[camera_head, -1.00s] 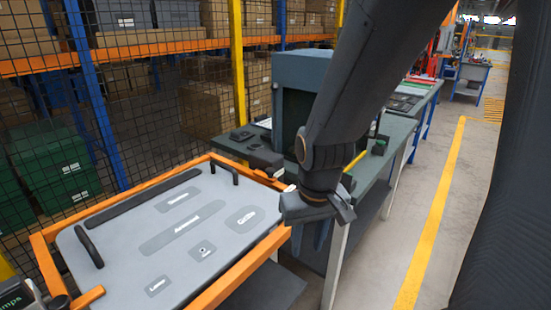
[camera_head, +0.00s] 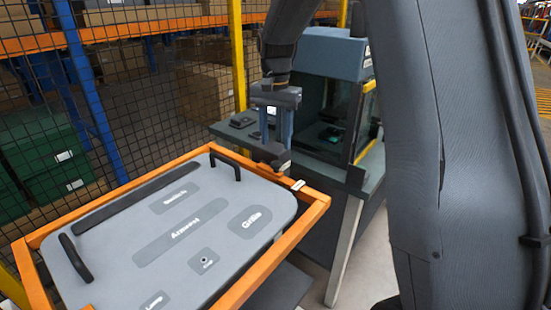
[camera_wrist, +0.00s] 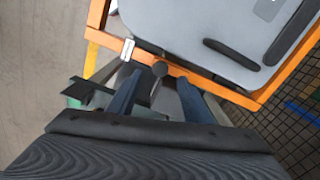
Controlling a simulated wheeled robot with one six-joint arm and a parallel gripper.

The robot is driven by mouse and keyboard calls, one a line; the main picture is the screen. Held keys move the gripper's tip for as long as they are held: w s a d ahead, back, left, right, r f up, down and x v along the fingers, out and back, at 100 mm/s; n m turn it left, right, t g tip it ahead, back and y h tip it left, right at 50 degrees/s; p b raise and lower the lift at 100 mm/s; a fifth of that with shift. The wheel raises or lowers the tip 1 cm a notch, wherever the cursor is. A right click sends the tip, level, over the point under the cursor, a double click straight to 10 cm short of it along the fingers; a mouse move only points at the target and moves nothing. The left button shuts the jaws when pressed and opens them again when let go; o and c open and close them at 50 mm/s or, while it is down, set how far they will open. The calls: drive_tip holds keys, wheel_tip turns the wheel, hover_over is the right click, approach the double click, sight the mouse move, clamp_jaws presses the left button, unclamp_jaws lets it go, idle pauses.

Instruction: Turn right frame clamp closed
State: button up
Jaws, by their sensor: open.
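The right frame clamp (camera_head: 268,153) is a dark lever with a rounded end at the right corner of the orange frame (camera_head: 312,210). In the wrist view its dark knob (camera_wrist: 160,69) shows between my finger tips, near the frame's edge. My gripper (camera_head: 275,139) is open and points down over the clamp, one finger on each side. I cannot tell whether the fingers touch it. The grey door panel (camera_head: 215,215) with dark handles lies in the frame. My fingers hide part of the clamp.
A workbench with a grey box-like machine (camera_head: 330,52) stands just behind and right of the clamp. A wire mesh fence (camera_head: 120,115) runs along the far left side. A small white piece (camera_head: 298,185) sits on the frame's right rail.

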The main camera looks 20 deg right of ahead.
sight(276, 164)
drive_tip(key=shift+w+f, duration=0.15)
drive_tip(key=shift+w, duration=0.05)
wheel_tip(276, 164, down, 7)
drive_tip(key=shift+f+p, duration=0.15)
drive_tip(key=shift+p, duration=0.95)
clamp_jaws()
